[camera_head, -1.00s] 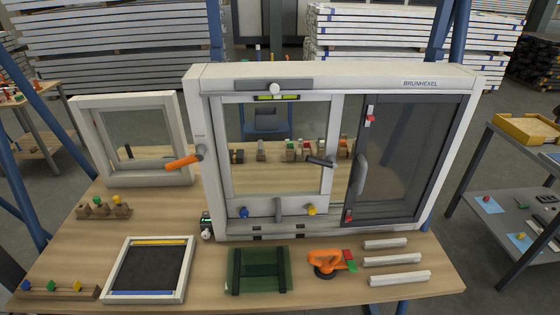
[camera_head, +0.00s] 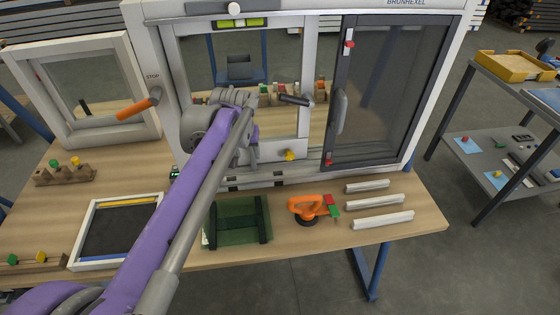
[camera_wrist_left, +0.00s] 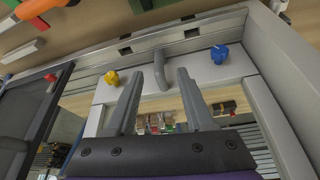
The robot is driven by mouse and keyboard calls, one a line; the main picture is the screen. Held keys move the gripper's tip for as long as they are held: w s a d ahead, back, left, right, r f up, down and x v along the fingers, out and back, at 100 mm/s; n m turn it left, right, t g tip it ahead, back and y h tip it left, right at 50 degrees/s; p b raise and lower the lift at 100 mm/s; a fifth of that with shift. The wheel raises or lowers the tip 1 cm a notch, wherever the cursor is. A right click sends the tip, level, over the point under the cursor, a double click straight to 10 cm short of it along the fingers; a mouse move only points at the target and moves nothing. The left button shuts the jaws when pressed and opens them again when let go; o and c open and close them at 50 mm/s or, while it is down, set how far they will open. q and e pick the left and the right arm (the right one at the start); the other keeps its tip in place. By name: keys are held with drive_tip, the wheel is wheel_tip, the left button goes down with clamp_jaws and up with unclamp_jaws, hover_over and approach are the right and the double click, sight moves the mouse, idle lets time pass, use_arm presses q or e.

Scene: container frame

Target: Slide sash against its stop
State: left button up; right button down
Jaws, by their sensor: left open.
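The white sash (camera_head: 309,129) stands upright in the left part of the big white window frame (camera_head: 147,45). Its bottom rail carries a yellow knob (camera_head: 289,155), a blue knob (camera_wrist_left: 219,54) and a short grey pull handle (camera_wrist_left: 159,68) between them. A STOP label (camera_head: 152,77) is on the frame's left post. My left gripper (camera_wrist_left: 160,75) is open; in the wrist view its fingers point at the pull handle, which appears between the tips. Whether they touch is unclear. In the head view my purple arm hides the fingers and handle. My right gripper is not in view.
A dark sliding panel (camera_head: 385,90) fills the frame's right side. An orange lever (camera_head: 136,109) sticks out at the left post. A green pad (camera_head: 238,220), an orange suction cup (camera_head: 306,207), white strips (camera_head: 376,202) and a black tray (camera_head: 115,232) lie on the bench in front.

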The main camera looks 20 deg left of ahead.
sight(253, 160)
use_arm(q)
drive_tip(key=x, duration=0.3)
drive_tip(key=w+x, duration=0.1)
drive_tip(key=x, duration=0.3)
drive_tip(key=b+x, duration=0.1)
drive_tip(key=x, duration=0.3)
drive_tip(key=shift+w+a+r, duration=0.1)
drive_tip(key=shift+w+a, duration=0.05)
drive_tip(key=shift+w, duration=0.25)
clamp_jaws()
idle(0.9)
